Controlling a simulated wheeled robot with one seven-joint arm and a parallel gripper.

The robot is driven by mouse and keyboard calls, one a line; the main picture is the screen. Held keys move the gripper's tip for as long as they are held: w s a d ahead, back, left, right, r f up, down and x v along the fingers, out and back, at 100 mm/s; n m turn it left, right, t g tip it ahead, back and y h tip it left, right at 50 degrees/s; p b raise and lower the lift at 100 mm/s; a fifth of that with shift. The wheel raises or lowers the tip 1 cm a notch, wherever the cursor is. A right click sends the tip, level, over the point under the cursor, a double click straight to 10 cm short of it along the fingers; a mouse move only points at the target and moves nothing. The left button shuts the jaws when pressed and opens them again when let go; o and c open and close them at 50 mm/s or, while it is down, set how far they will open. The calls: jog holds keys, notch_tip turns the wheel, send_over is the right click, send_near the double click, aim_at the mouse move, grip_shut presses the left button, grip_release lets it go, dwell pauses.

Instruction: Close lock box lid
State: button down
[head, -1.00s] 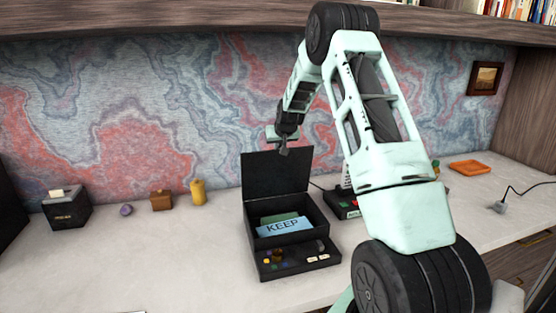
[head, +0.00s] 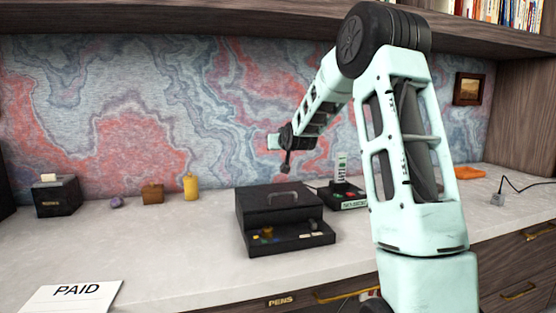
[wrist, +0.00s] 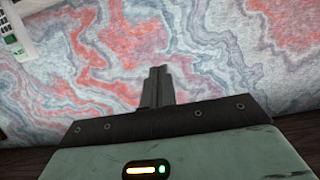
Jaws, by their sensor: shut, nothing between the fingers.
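The black lock box (head: 285,215) stands on the pale desk in the head view. Its lid (head: 280,197), with a grey handle on top, lies flat over the main compartment, and the compartment's contents are hidden. The small front tray (head: 290,235) stays uncovered and holds small coloured items. My gripper (head: 285,169) is shut and empty, in the air above and behind the lid, apart from it. In the wrist view the closed fingers (wrist: 157,88) point towards the marbled wall.
A black device with buttons (head: 346,196) stands right of the box. A yellow bottle (head: 191,187), a brown box (head: 153,192), a purple item (head: 116,202) and a black cube (head: 56,195) stand left. A PAID sheet (head: 70,298) lies front left. Free desk lies left of the box.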

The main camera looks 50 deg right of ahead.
aim_at(287, 205)
jog(key=s+a+f+t+b, duration=0.1)
jog(key=s+f+b, duration=0.1)
jog(key=b, duration=0.3)
jog(key=s+a+f+t+h+b, duration=0.1)
jog(key=s+f+t+b, duration=0.1)
jog(key=b, duration=0.4)
jog(key=s+a+f+t+h+b, duration=0.1)
jog(key=s+f+b, duration=0.1)
jog(key=b, duration=0.4)
jog(key=shift+a+f, duration=0.4)
jog(key=shift+f, duration=0.45)
jog(key=f+b, duration=0.1)
jog(key=b, duration=0.1)
jog(key=s+f+b, duration=0.1)
jog(key=b, duration=0.1)
jog(key=s+a+f+b, duration=0.1)
jog(key=f, duration=0.1)
jog(key=shift+a+b, duration=0.1)
jog(key=shift+b, duration=0.3)
jog(key=shift+h, duration=0.3)
